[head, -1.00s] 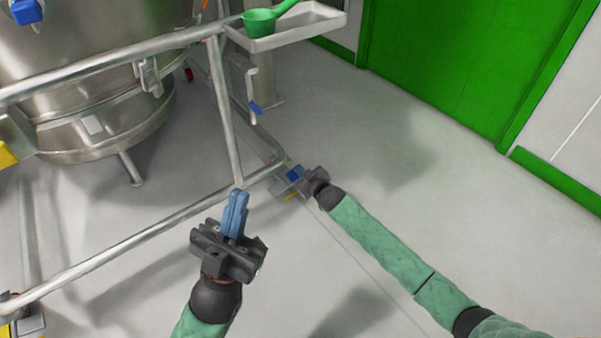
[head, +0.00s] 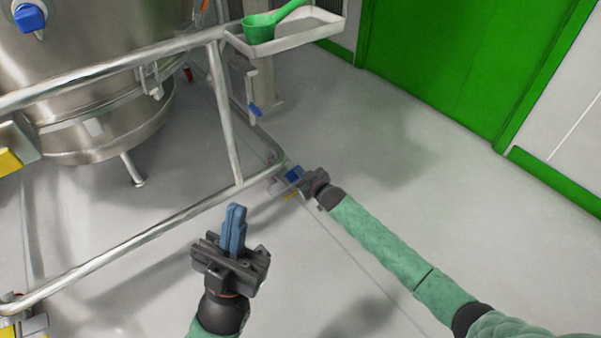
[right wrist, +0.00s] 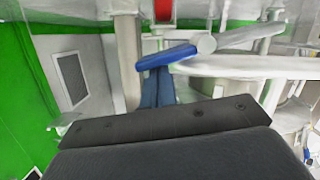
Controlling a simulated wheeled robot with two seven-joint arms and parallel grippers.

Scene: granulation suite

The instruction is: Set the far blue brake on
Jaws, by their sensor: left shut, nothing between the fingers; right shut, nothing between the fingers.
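The far blue brake (head: 293,173) is a small bright blue pedal at the far corner of the tubular steel frame, low by the floor. It also shows in the right wrist view as a blue bar (right wrist: 166,55). My right gripper (head: 304,181) is at this brake from the right. In the right wrist view its shut blue-grey fingers (right wrist: 157,88) reach up to the pedal's underside in the picture; whether they touch, I cannot tell. My left gripper (head: 236,228) is shut and empty, nearer, in front of the frame's lower rail.
The steel frame (head: 130,239) surrounds a large steel vessel (head: 85,80) at left. A tray (head: 310,30) with a green scoop (head: 259,27) hangs above the far corner. A blue-tipped handle (head: 254,110) stands below it. Floor at right is clear up to the green door (head: 460,60).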

